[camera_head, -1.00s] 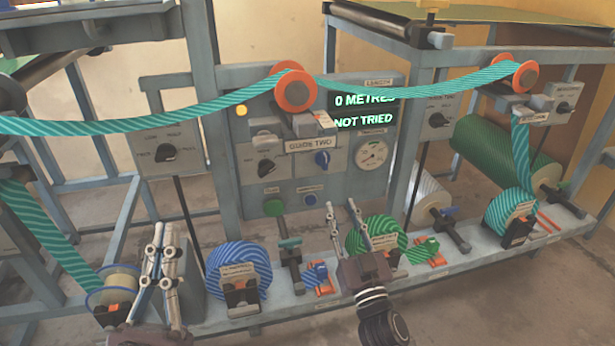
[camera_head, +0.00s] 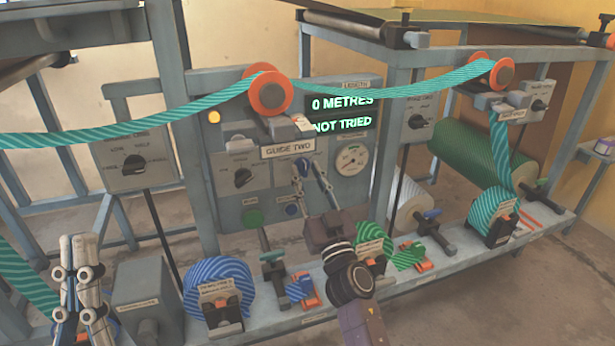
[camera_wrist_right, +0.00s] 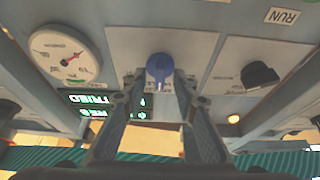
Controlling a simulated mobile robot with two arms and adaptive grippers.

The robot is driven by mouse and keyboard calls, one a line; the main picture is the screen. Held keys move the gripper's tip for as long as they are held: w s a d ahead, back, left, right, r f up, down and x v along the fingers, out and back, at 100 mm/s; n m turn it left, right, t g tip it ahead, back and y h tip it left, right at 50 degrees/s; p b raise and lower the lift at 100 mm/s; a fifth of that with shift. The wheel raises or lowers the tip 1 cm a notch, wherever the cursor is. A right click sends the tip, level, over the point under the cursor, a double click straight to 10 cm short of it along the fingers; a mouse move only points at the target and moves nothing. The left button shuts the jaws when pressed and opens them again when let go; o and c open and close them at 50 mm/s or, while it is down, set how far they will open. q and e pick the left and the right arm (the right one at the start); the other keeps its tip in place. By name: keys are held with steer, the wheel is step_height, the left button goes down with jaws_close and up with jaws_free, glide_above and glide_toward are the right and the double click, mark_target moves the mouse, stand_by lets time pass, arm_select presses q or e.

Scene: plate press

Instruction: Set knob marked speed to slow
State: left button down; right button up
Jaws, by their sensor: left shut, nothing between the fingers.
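A blue knob (camera_head: 303,168) sits on the grey control panel below the GUIDE TWO label, partly hidden by my right gripper (camera_head: 309,167). In the right wrist view the blue knob (camera_wrist_right: 160,70) lies between the fingertips of my open right gripper (camera_wrist_right: 159,78), with a gap visible on each side. Its pointer extends downward in that view. The lettering around it is too small to read, so I cannot confirm that it is the speed knob. My left gripper (camera_head: 80,240) is shut and empty at the lower left, away from the panel.
A black knob (camera_head: 242,177) is left of the blue one, and a dial gauge (camera_head: 352,159) is right. A green button (camera_head: 253,217) sits below. The display (camera_head: 342,115) reads 0 METRES, NOT TRIED. Striped teal webbing (camera_head: 400,89) runs over orange rollers above.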

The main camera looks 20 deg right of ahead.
steer(key=shift+c, duration=0.4)
jaws_close()
